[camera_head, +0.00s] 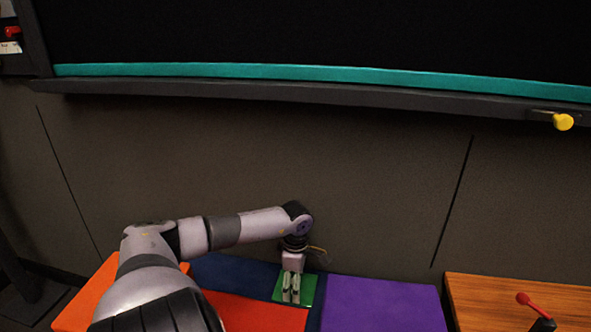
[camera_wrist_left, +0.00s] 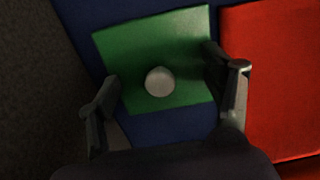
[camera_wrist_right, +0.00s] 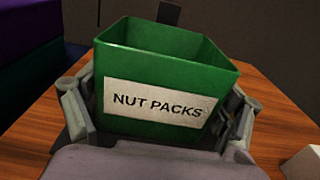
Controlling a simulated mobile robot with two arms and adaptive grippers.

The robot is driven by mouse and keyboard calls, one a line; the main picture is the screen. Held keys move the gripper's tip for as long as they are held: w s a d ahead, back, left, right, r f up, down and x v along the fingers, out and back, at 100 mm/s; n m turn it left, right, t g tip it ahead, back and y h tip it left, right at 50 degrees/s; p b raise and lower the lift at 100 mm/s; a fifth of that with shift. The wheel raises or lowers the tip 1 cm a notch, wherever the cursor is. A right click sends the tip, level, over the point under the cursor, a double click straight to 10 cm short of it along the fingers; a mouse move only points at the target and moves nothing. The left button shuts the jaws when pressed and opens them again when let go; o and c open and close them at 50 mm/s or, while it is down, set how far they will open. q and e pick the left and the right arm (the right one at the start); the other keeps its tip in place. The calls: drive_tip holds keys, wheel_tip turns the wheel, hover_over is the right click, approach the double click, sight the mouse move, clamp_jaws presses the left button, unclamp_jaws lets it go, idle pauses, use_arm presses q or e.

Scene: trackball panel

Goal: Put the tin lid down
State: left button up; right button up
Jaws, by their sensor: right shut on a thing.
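I see no tin lid in any view. My left gripper (camera_head: 291,289) points down over a green square panel (camera_head: 312,290), which also shows in the left wrist view (camera_wrist_left: 185,35). There a pale grey ball (camera_wrist_left: 159,82) sits on the panel. The left fingers (camera_wrist_left: 161,66) are wide apart on either side of the ball, with nothing between them that I can tell is touched. My right gripper (camera_wrist_right: 158,100) is shut on a green open-topped bin (camera_wrist_right: 150,62) labelled "NUT PACKS". The right gripper is not in the head view.
Orange (camera_head: 80,305), red (camera_head: 255,312), dark blue (camera_head: 225,275) and purple (camera_head: 383,305) surfaces surround the panel. A wooden table (camera_head: 480,290) with a red-knobbed lever (camera_head: 535,308) is at right. A dark ledge (camera_head: 300,92) with a yellow knob (camera_head: 562,122) crosses the wall.

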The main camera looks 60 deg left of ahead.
use_arm(q)
drive_tip(key=shift+s, duration=0.15)
drive_tip(key=c, duration=1.5)
clamp_jaws()
